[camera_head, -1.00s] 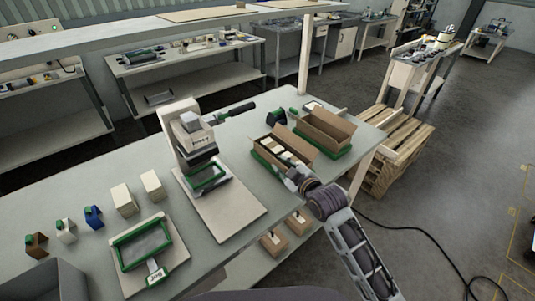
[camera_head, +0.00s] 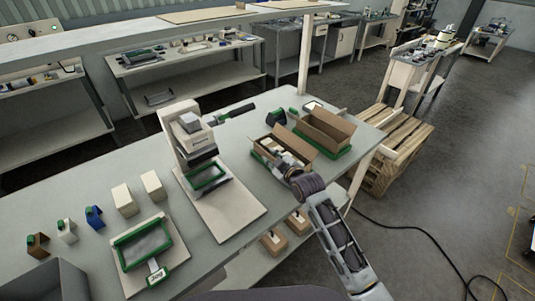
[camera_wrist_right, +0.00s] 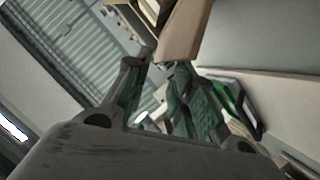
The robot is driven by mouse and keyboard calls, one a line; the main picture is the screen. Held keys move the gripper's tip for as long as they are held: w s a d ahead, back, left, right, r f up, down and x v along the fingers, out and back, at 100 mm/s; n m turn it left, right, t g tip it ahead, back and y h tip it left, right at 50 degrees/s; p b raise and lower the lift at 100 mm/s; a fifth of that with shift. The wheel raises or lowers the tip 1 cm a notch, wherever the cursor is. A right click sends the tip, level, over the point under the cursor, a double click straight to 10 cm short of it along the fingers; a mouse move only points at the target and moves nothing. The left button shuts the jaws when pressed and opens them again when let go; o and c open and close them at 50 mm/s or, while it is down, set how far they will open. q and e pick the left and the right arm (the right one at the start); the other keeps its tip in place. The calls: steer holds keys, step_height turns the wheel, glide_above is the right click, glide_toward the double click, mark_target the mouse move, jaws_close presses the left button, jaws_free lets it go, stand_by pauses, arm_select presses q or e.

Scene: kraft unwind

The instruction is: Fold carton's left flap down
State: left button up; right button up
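An open brown carton (camera_head: 305,148) sits on a green-edged base on the bench, with pale items inside. My right gripper (camera_head: 285,161) reaches over its near side and hides part of it; flap positions are hard to make out there. In the right wrist view my right gripper (camera_wrist_right: 158,64) has its two dark fingers apart, with background showing between them. A brown cardboard piece (camera_wrist_right: 185,30) ends close to the right-hand fingertip; I cannot tell whether they touch. My left gripper is in neither view.
A second open carton (camera_head: 325,129) stands on a green base just behind and to the right. A press-like machine (camera_head: 190,135) stands to the left. A green-framed tray (camera_head: 143,243) and small blocks lie farther left. A wooden pallet stack (camera_head: 400,150) is beyond the bench end.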

steer(key=shift+x, duration=2.6)
jaws_close()
